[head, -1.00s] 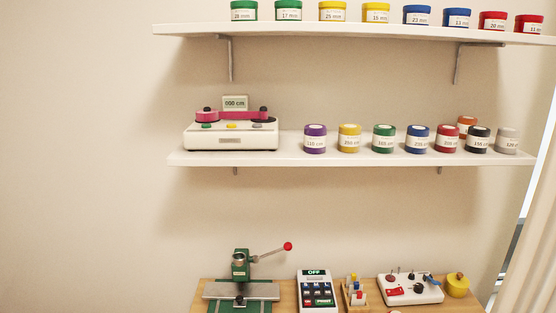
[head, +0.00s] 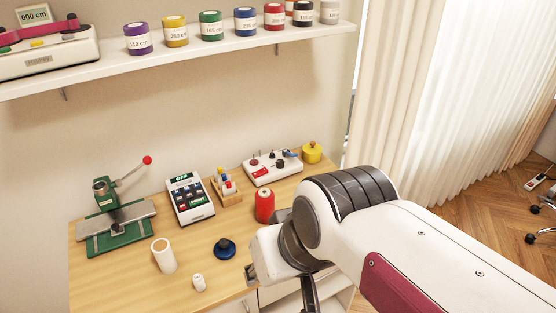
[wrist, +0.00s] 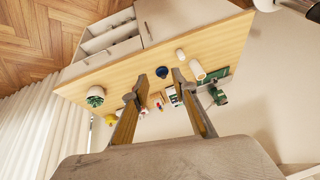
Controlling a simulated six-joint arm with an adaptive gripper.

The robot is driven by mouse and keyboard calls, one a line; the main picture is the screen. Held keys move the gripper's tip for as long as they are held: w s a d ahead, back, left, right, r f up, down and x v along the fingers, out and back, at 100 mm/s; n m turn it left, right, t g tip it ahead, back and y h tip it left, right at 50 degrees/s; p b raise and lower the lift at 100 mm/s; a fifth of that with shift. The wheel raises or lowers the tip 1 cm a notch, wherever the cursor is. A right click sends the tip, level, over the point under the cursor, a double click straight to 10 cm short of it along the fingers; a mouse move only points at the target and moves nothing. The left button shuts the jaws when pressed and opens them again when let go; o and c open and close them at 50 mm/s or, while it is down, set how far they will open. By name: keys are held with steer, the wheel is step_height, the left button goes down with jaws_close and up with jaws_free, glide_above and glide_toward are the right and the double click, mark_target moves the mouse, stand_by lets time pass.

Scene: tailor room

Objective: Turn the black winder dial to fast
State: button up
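The winder is likely the white box (head: 272,169) at the back right of the wooden table in the head view. It has a red part at its left and a black dial (head: 280,164) near its middle. The dial's setting and any lettering are too small to read. In the wrist view my gripper (wrist: 158,86) is open and empty, high above the table and apart from everything on it. In that view the winder is small and partly hidden around my fingers. In the head view my arm comes in from the right, and its fingers cannot be made out clearly.
A shelf (head: 210,57) hangs above.

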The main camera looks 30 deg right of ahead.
mark_target(281, 162)
steer(key=w+a+f+m+t+y, duration=0.15)
steer(key=w+m+y, duration=0.45)
steer(key=w+m, duration=1)
steer(key=w+d+f+m+t, duration=0.1)
steer(key=w+d+f+m, duration=0.1)
steer(key=w+d, duration=0.3)
steer(key=w+d+f+m+t+h, duration=0.1)
steer(key=w+d+f+m+t, duration=0.1)
steer(key=w+d, duration=0.4)
steer(key=w+d+f+m+t, duration=0.2)
steer(key=w+d+f+m, duration=0.2)
steer(key=w, duration=0.5)
steer(key=shift+w+d+f+m+h, duration=0.15)
steer(key=shift+d+m+h, duration=0.25)
steer(key=shift+d+m, duration=0.55)
steer(key=w+d+f+m+t+h, duration=0.1)
steer(key=d+f+m+h, duration=0.1)
steer(key=d+f, duration=0.3)
steer(key=d+f+m+t+h, duration=0.1)
steer(key=d+f+m, duration=0.3)
steer(key=d, duration=0.6)
steer(key=shift+w+d+f+m+h, duration=0.2)
steer(key=shift+w+f+m+h, duration=0.2)
steer(key=shift+m+h, duration=0.35)
steer(key=shift+w, duration=0.1)
steer(key=shift+x, duration=5.85)
steer(key=shift+f, duration=0.15)
